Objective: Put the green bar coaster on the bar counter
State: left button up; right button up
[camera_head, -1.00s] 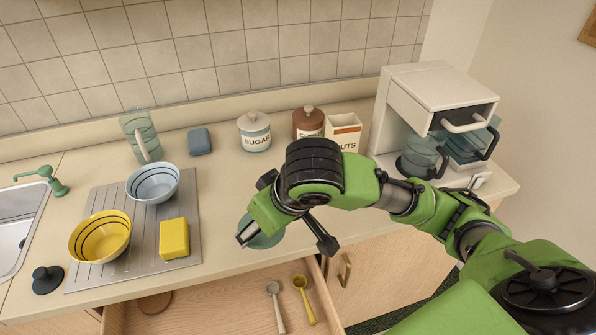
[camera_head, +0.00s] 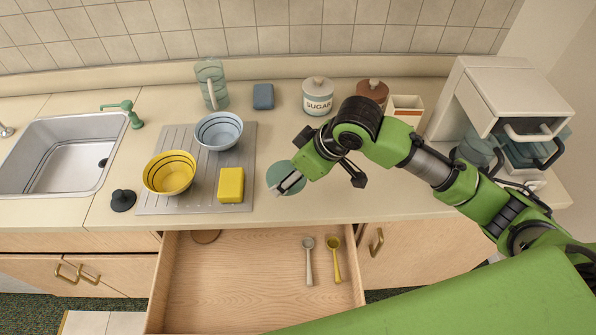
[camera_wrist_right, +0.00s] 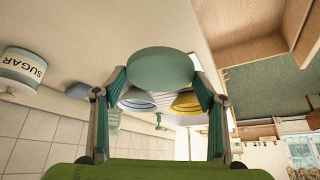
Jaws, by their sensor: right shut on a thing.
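The green bar coaster (camera_head: 285,178) is a flat teal-green disc. My right gripper (camera_head: 291,184) is shut on it, and in the right wrist view the coaster (camera_wrist_right: 160,68) sits between the two fingertips. In the head view it appears over the front part of the beige counter (camera_head: 275,135), right of the drainboard. I cannot tell how high above the counter it is. My left gripper is not in view.
A drainboard (camera_head: 152,205) bears a yellow bowl (camera_head: 169,173), blue bowl (camera_head: 219,131) and yellow sponge (camera_head: 231,185). A sugar jar (camera_head: 318,97) stands behind; a coffee machine (camera_head: 505,95) stands right.

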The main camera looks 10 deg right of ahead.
jog(key=w+f, duration=0.1)
jog(key=f, duration=0.1)
jog(key=w+d+f, duration=0.1)
jog(key=w+f, duration=0.1)
jog(key=w+f+p, duration=0.1)
jog(key=f, duration=0.1)
jog(key=shift+w+d, duration=0.4)
notch_tip(320, 180, down, 2)
jog(key=shift+f+p, duration=0.1)
jog(key=shift+p, duration=0.7)
jog(key=shift+f, duration=0.45)
jog(key=shift+f, duration=0.1)
jog(key=shift+f, duration=0.15)
jog(key=o, duration=1)
